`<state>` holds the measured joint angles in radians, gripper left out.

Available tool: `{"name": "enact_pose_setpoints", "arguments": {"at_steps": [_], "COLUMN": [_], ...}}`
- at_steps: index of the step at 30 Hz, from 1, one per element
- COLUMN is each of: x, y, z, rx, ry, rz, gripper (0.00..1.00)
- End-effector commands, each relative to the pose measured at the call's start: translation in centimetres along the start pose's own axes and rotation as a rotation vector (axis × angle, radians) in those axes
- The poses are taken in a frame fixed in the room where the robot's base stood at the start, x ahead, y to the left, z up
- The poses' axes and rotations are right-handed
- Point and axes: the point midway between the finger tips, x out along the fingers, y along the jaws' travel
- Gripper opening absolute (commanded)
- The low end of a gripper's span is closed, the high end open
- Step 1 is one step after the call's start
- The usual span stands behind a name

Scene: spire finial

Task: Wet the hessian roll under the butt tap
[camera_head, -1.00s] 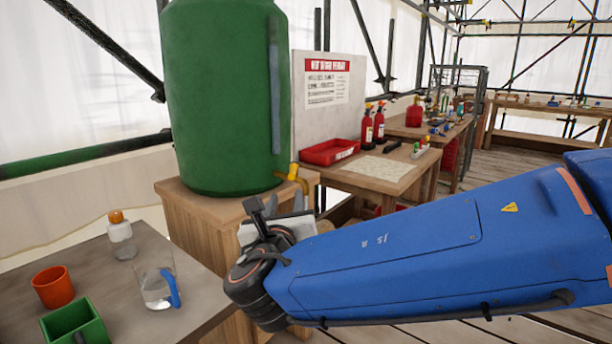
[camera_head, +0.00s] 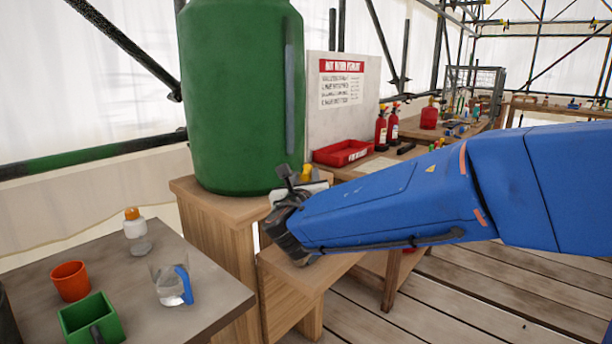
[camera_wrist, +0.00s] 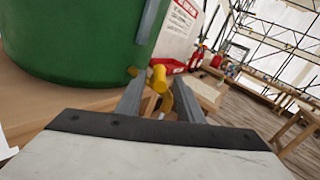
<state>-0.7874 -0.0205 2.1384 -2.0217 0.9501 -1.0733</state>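The green water butt (camera_head: 242,95) stands on a wooden stand (camera_head: 215,220). Its yellow tap (camera_head: 306,172) shows just behind my gripper (camera_head: 287,176) in the head view. In the wrist view the yellow tap (camera_wrist: 158,78) appears between and beyond the two grey fingers of my gripper (camera_wrist: 160,88). The fingers are apart, with a gap between them, and I see nothing held. I cannot tell whether they touch the tap. I cannot make out a hessian roll in either view.
A grey table (camera_head: 130,285) at left holds an orange cup (camera_head: 71,281), a green box (camera_head: 88,320), a clear jug (camera_head: 172,285) and a bottle (camera_head: 136,228). A low wooden bench (camera_head: 310,275) is below my gripper. A red tray (camera_head: 342,153) sits behind.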

Motion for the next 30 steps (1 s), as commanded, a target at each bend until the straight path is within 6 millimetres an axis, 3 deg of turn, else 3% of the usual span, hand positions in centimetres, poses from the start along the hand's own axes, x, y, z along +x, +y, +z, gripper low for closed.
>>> {"name": "enact_pose_setpoints", "arguments": {"at_steps": [6,16,17,21,30], "x": [1.9,2.2,2.2,2.2,2.1], "y": [0.0,0.0,0.0,0.0,0.2], "z": [0.0,0.0,0.0,0.0,0.0], "rx": [0.000,0.000,0.000,0.000,0.000], "ry": [0.000,0.000,0.000,0.000,0.004], "rz": [0.000,0.000,0.000,0.000,-0.013], "gripper": [0.34,0.34,0.32,0.00,0.00]}}
